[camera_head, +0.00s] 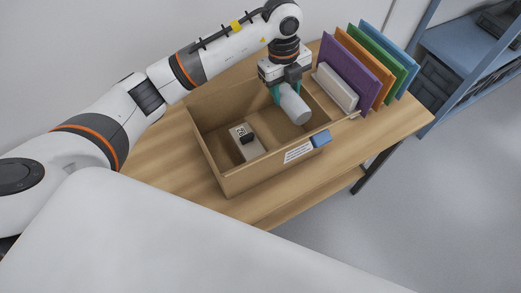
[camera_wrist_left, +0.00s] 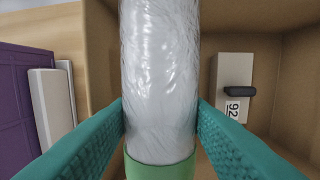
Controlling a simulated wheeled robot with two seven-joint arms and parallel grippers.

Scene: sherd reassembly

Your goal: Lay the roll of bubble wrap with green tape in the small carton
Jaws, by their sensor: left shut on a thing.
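The roll of bubble wrap (camera_head: 293,106) is whitish and hangs tilted from my left gripper (camera_head: 279,91) over the right part of the open carton. In the left wrist view the roll (camera_wrist_left: 160,70) stands between the teal fingers of the gripper (camera_wrist_left: 160,112), with a green tape band (camera_wrist_left: 162,170) at its lower end. The fingers are shut on it. The brown carton (camera_head: 250,176) stands open on the table, with a white label on its front wall. I cannot tell whether the roll touches the carton. My right gripper is not in view.
A light grey block with a dark handle and number (camera_head: 246,141) lies on the carton floor. A blue piece (camera_head: 321,138) sits at the carton's front right rim. Purple, orange, green and blue panels (camera_head: 352,65) stand behind a white bar (camera_head: 336,88) at right. Bare table (camera_head: 160,165) lies left.

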